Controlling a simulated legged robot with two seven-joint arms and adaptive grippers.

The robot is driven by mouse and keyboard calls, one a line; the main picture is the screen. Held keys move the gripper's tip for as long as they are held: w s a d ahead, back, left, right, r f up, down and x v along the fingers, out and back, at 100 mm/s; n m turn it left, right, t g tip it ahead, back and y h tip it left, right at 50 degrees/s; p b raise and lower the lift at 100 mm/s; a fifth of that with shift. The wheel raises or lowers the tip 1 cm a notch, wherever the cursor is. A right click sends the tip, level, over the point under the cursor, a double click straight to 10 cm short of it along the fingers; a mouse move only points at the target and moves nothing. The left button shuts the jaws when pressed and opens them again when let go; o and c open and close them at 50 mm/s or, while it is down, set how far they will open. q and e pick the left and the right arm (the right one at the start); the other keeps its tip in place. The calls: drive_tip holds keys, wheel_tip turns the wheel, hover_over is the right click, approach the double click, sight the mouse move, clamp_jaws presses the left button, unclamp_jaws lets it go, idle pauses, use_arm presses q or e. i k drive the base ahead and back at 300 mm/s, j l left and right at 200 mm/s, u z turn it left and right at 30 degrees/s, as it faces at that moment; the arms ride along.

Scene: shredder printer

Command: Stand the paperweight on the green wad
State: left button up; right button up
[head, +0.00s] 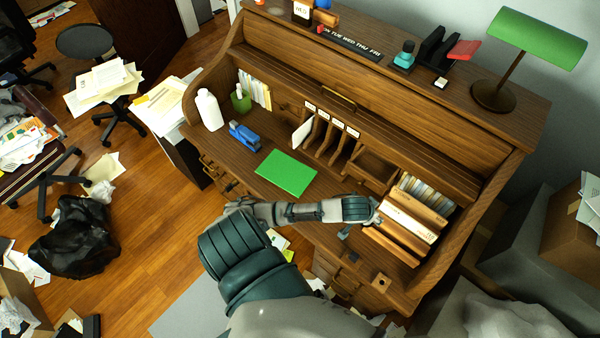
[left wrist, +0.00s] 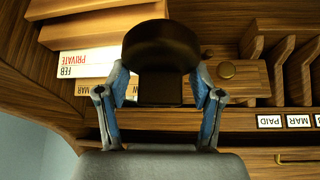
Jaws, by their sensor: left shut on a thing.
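The green wad (head: 286,172) is a flat green rectangle lying on the desk's writing surface. My left gripper (head: 376,214) is to the right of it, in front of the file boxes at the right end of the desk. In the left wrist view, my left gripper (left wrist: 160,80) is shut on a dark object, seemingly the paperweight (left wrist: 160,45), with a wide rounded end and a narrower block between the fingers. In the head view I cannot make the paperweight out clearly. My right gripper is in neither view.
File boxes (head: 408,215) fill the right end. The desktop around the wad is clear.

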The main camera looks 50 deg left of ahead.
sight(286, 167)
drive_tip(key=k+j, duration=0.1)
drive_tip(key=j, duration=0.95)
drive_tip(key=k+j, duration=0.15)
drive_tip(key=j, duration=0.35)
drive_tip(key=k+j+z, duration=0.2)
drive_tip(key=j, duration=0.2)
drive_tip(key=j+z, duration=0.2)
drive_tip(key=j, duration=0.2)
drive_tip(key=k+j+z, duration=0.25)
drive_tip(key=j+z, duration=0.2)
drive_tip(key=j, duration=0.3)
drive_tip(key=z, duration=0.35)
drive_tip(key=k+l, duration=0.05)
